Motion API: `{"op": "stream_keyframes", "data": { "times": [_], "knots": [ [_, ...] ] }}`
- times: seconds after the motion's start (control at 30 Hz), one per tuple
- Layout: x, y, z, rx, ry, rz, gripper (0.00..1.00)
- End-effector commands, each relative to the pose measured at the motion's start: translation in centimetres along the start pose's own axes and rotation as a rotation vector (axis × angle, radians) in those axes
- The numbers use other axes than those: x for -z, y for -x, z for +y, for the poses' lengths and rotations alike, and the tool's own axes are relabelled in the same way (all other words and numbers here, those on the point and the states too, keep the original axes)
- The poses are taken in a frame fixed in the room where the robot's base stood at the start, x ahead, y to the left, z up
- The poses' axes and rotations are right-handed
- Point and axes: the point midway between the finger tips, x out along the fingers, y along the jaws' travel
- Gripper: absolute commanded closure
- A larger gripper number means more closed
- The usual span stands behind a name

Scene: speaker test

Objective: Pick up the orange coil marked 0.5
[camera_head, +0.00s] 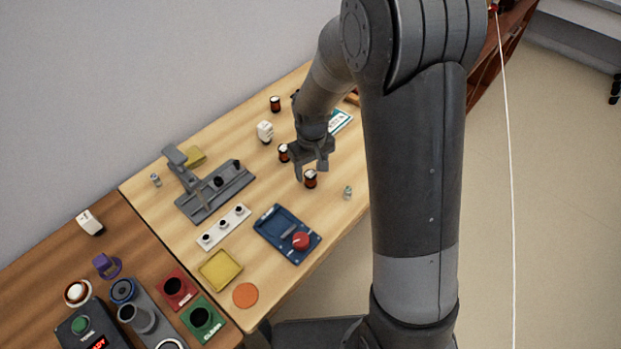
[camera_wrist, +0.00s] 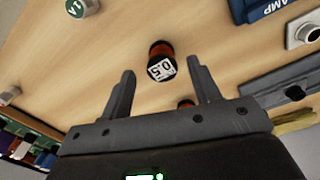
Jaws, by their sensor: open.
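The orange coil marked 0.5 (camera_wrist: 161,62) stands on the table, dark-ended with a white label on top, seen in the wrist view between and just beyond my fingertips. It also shows in the head view (camera_head: 310,179), just below my gripper (camera_head: 310,170). My gripper is open and empty; its two fingers (camera_wrist: 160,69) spread to either side of the coil in the wrist view. I cannot tell the exact height gap. A second similar coil (camera_head: 284,153) stands just left of the gripper; in the wrist view it is mostly hidden behind the gripper body (camera_wrist: 185,103).
A third coil (camera_head: 275,104) stands farther back. A blue tray (camera_head: 270,238) with a red knob, a grey fixture (camera_head: 205,205) and a white strip (camera_head: 224,226) lie left and in front. A small jar (camera_head: 348,192) stands to the right. Table around the marked coil is clear.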

Motion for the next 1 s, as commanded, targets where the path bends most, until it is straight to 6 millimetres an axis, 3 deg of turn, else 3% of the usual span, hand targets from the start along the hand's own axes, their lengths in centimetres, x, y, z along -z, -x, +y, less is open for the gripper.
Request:
{"op": "stream_keyframes", "data": {
  "times": [0.3,0.6,1.0],
  "knots": [
    [0.1,-4.2,-0.3,0.001,0.0,-0.003,0.43],
    [0.1,-4.5,-0.3,0.0,0.0,-0.001,0.44],
    [0.1,-4.5,-0.3,0.0,0.0,-0.001,0.77]
  ]
}}
